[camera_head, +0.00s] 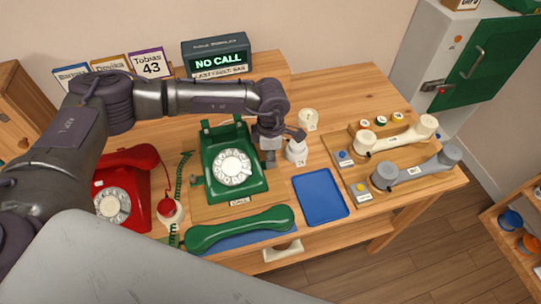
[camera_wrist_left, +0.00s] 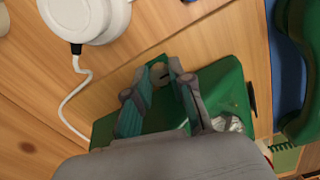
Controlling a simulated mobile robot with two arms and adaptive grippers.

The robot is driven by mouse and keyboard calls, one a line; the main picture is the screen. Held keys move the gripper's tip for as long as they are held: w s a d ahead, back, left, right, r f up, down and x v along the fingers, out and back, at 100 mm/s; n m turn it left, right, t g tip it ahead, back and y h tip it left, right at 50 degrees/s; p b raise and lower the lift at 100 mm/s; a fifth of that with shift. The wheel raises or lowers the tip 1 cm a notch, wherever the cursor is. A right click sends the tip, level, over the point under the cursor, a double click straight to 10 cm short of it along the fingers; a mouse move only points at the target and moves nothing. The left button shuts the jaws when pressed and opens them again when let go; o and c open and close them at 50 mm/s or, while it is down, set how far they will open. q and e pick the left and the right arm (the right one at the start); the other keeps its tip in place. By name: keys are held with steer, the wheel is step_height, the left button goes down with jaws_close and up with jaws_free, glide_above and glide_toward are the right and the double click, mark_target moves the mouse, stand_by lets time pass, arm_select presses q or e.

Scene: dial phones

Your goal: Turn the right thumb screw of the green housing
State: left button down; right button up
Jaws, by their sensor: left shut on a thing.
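The green housing (camera_head: 215,188) is a dial phone with a white dial (camera_head: 235,167), standing upright on the table. Its green handset (camera_head: 240,228) is off it and lies in front. My left gripper (camera_head: 270,155) reaches down at the housing's right side. In the left wrist view the fingers of my left gripper (camera_wrist_left: 163,76) are closed around a small grey round knob, the right thumb screw (camera_wrist_left: 158,68), beside the green housing (camera_wrist_left: 225,88). The fingers hide most of the screw. My right gripper is not in view.
A red phone (camera_head: 125,175) stands to the left. A blue mat (camera_head: 320,195) lies clear. A wooden rack with a cream handset (camera_head: 400,137) and a grey handset (camera_head: 420,168) is further right.

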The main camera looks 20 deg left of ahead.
arm_select(q)
steer(key=shift+f+n+b, duration=0.1)
steer(key=shift+n+b, duration=0.45)
steer(key=shift+n, duration=0.65)
steer(key=n+b, duration=0.1)
steer(key=n, duration=0.1)
steer(key=shift+n, duration=0.3)
steer(key=n+b, duration=0.1)
steer(key=n, duration=0.3)
steer(key=shift+n+b, duration=0.45)
steer(key=shift+n, duration=0.35)
steer(key=c, duration=1)
jaws_free()
